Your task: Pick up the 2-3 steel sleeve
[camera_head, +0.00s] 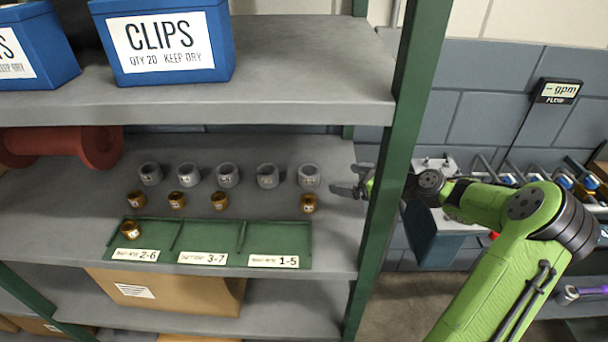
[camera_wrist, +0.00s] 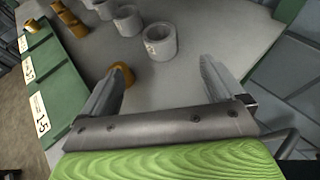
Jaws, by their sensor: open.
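Several grey steel sleeves stand upright in a row on the middle shelf. In the head view they run from the leftmost (camera_head: 150,174) to the rightmost (camera_head: 309,177); their small marks are too blurred to tell which one is 2-3. My gripper (camera_head: 346,181) is open and empty, just right of the rightmost steel sleeve, by the green post. In the wrist view, my gripper (camera_wrist: 163,68) has its jaws spread, with the nearest steel sleeve (camera_wrist: 159,43) beyond them. A brass-coloured sleeve (camera_wrist: 123,73) shows beside the left finger, partly hidden by it.
Brass-coloured sleeves (camera_head: 220,201) stand in front of the steel row. A green tray (camera_head: 265,238) labelled 2-6, 3-7 and 1-5 lies at the front; one brass sleeve (camera_head: 131,229) sits in its 2-6 compartment. A green post (camera_head: 398,150) and upper shelf (camera_head: 300,85) bound the space.

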